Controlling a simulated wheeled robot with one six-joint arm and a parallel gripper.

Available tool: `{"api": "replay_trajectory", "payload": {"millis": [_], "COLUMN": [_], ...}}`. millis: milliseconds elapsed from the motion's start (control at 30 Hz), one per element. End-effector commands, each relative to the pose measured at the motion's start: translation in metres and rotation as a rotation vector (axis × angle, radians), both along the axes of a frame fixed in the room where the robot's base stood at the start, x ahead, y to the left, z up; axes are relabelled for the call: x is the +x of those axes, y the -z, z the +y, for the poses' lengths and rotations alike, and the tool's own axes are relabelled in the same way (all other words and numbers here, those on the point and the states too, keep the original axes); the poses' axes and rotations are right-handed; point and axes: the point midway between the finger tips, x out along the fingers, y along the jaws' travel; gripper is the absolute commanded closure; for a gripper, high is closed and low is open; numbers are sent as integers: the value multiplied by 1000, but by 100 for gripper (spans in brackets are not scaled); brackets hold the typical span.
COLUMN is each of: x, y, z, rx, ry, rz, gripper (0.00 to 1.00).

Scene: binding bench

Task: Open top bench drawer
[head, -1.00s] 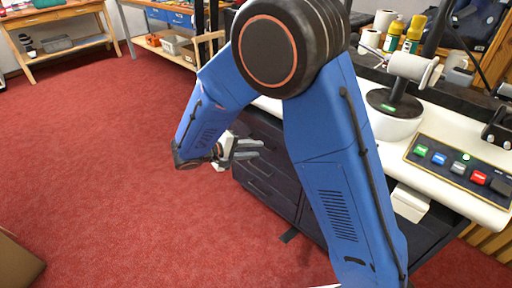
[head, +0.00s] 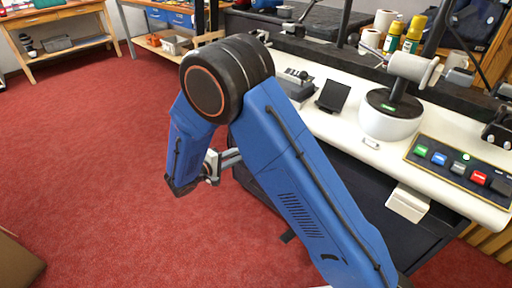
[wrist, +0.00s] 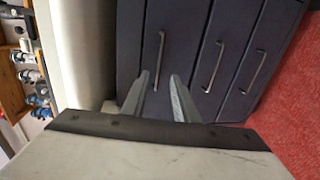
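The dark bench drawers show in the wrist view, turned sideways with the white bench top's edge at left. The top drawer (wrist: 179,45) is the one closest to that edge and looks shut. Its metal bar handle (wrist: 157,62) lies ahead, between the lines of my fingertips. My gripper (wrist: 159,76) is open and empty; I cannot tell whether it touches the handle. In the head view my gripper (head: 232,157) is beside the bench front, and my blue arm hides most of the drawers.
Two lower drawers with handles (wrist: 213,67) (wrist: 253,72) show in the wrist view. The white bench top (head: 350,150) carries a button panel (head: 460,168), a white round-based device (head: 390,120) and small tools. Red carpet (head: 90,160) lies clear to the left.

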Motion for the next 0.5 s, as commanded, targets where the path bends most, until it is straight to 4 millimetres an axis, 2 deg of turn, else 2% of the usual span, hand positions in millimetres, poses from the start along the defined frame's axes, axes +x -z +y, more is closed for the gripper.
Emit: {"api": "replay_trajectory", "payload": {"millis": [500], "x": [56], "y": [18], "z": [-67], "rx": [-1], "ry": [2], "rz": [1], "gripper": [73]}}
